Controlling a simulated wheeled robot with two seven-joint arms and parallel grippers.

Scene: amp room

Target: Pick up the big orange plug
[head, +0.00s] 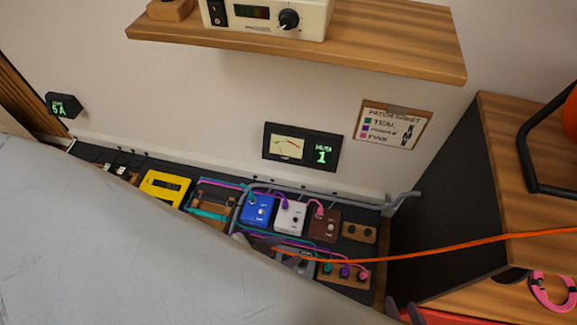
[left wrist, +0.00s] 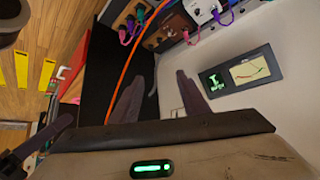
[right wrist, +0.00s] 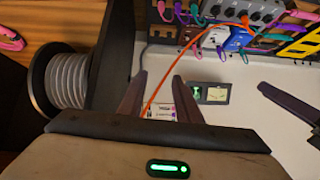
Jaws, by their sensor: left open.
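An orange cable (head: 450,246) runs in from the right edge of the head view to the grey socket strip, where my left gripper and arm hide its end. In the right wrist view a small orange piece, seemingly the orange plug (right wrist: 245,20), sits at the cable's end on the grey socket strip (right wrist: 262,12). My left gripper (head: 275,254) is open and empty, near the pedals. Its fingers also show in the left wrist view (left wrist: 160,92), with the orange cable (left wrist: 124,75) beyond them. My right gripper (right wrist: 158,92) is open and empty; its fingertips show low in the head view (head: 405,311).
Blue (head: 257,210), white (head: 290,217) and brown (head: 325,225) pedals with patch cables stand on the dark board. A wooden shelf (head: 400,45) overhangs it. A wood-topped black cabinet (head: 445,200) stands right. A grey cable reel (right wrist: 70,80) is beside my right gripper.

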